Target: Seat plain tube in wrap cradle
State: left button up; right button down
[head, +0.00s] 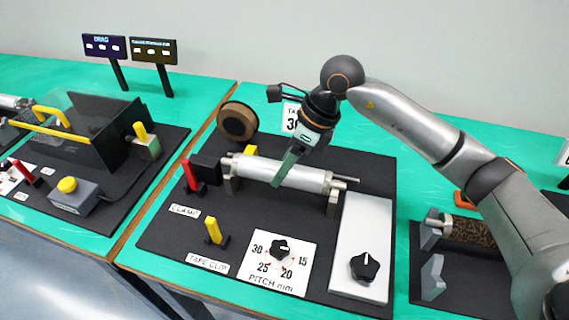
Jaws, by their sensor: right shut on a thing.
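The plain tube (313,180), a silvery white cylinder, lies level across the wrap cradle, between the cradle's left upright (231,181) and right upright (335,200). Its ends are at the uprights; I cannot tell whether it rests fully in them. My right gripper (285,170) comes from above and is shut on the middle of the tube, its green fingers hiding part of it. My left gripper is not in view.
The black board holds a red clamp lever (188,175), a yellow tape clip (214,232), a pitch dial (281,250) and another knob (364,266). A brown tape roll (237,121) stands behind. A dark, textured roll (470,231) lies on a stand at right.

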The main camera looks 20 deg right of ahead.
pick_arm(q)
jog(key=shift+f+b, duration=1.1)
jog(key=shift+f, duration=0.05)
pick_arm(e)
jog(key=shift+f, duration=1.3)
jog(key=shift+c, duration=1.4)
grip_release()
jog(key=shift+o, duration=1.2)
jog(key=shift+f, duration=0.1)
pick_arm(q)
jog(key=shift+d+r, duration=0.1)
pick_arm(e)
jog(key=shift+d+r, duration=0.1)
jog(key=shift+r, duration=0.1)
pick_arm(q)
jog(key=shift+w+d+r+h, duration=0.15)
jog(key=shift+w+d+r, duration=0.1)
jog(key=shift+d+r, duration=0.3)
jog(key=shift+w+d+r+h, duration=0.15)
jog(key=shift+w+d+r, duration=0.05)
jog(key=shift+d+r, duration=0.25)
pick_arm(e)
jog(key=v, duration=1.2)
jog(key=shift+r, duration=0.1)
